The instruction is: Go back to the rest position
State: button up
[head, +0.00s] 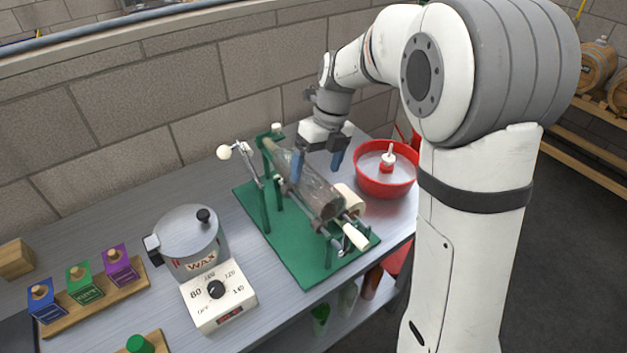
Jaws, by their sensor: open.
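My gripper (318,165) is open, its two blue fingertips pointing down over the bench. It is above and around the upper part of a clear glass bottle (318,195), which lies tilted in a green stand (290,262). One finger shows left of the bottle and the other to its right. Whether the fingers touch the glass I cannot tell. My arm reaches in from the right side of the picture.
A red bowl (370,187) with a red and white piece in it stands right of the stand. A wooden rack (95,297) holds blue, green and purple blocks. A block wall (150,110) rises behind.

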jog(key=shift+v, duration=1.05)
